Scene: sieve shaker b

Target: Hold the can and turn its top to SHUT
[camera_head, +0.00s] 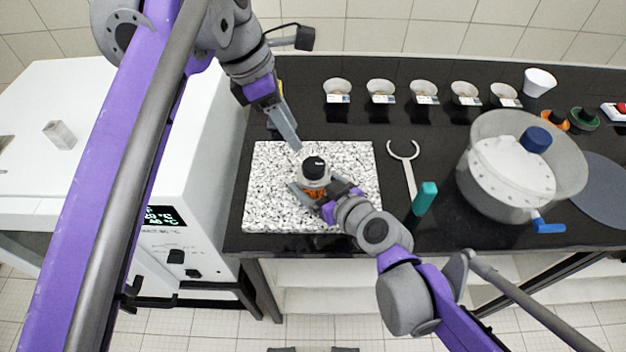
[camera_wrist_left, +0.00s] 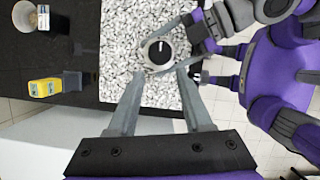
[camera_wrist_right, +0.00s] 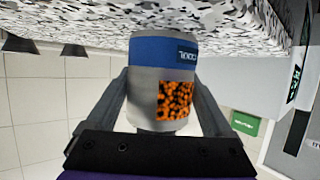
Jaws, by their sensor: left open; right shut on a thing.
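The can (camera_head: 314,183) stands upright on the speckled stone slab (camera_head: 262,205). Its round black top (camera_head: 314,164) carries a small white mark, which also shows on the top in the left wrist view (camera_wrist_left: 159,50); I cannot read it. My right gripper (camera_head: 312,192) is shut on the can's side. The right wrist view shows the can (camera_wrist_right: 163,62) between its fingers, with a blue band and an orange-and-black spotted patch. My left gripper (camera_head: 295,146) is open and empty, above and just behind the can. In the left wrist view its fingertips (camera_wrist_left: 160,76) point toward the top.
A forked tool with a teal handle (camera_head: 425,197) lies right of the slab. A large lidded vessel (camera_head: 510,170) stands farther right. Several small bowls (camera_head: 381,88) line the back. A yellow object (camera_wrist_left: 44,88) is behind the slab's left side. A white machine (camera_head: 190,180) stands left.

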